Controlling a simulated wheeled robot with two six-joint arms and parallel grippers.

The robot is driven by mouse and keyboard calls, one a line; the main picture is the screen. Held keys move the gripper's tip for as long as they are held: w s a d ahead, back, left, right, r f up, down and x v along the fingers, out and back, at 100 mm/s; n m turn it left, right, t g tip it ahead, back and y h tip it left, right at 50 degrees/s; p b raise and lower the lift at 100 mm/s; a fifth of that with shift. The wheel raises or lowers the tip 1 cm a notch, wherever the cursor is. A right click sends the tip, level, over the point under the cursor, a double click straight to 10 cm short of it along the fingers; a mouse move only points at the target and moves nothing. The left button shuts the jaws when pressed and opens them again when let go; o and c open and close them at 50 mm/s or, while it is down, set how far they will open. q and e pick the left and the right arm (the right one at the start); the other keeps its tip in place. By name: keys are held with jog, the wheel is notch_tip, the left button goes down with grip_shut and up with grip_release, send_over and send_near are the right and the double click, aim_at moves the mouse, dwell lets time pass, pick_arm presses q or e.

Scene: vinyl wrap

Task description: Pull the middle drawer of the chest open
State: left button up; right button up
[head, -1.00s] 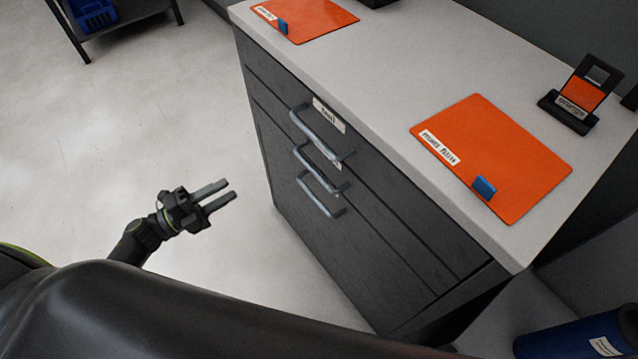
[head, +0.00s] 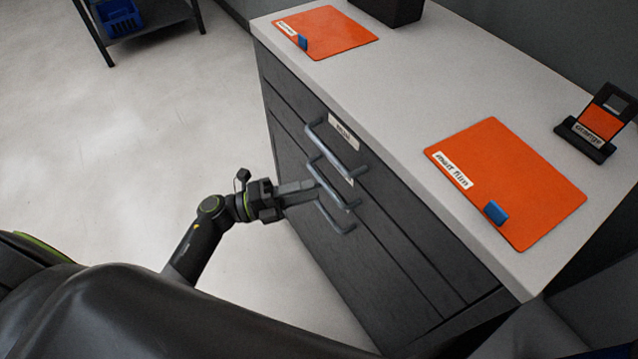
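The dark chest (head: 385,255) has three drawers with grey bar handles on its front. The middle drawer's handle (head: 338,197) lies between the top handle (head: 335,152) and the bottom handle (head: 333,219). All the drawer fronts look flush and closed. My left gripper (head: 314,190) reaches in from the left, with its fingertips at the middle handle's bar. The fingers look close together from this angle. I cannot tell whether they are around the bar or only beside it, or whether they are shut. My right gripper is not in view.
The light chest top (head: 420,95) carries two orange sheets (head: 510,185) (head: 328,35) with blue tabs, a black stand (head: 595,122) with an orange card, and a dark box (head: 390,8). A shelf with a blue bin (head: 118,15) stands far left. The floor before the chest is clear.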

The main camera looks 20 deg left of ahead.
pick_arm(q)
jog(key=x, duration=0.3)
jog(key=shift+w+d, duration=0.15)
grip_shut()
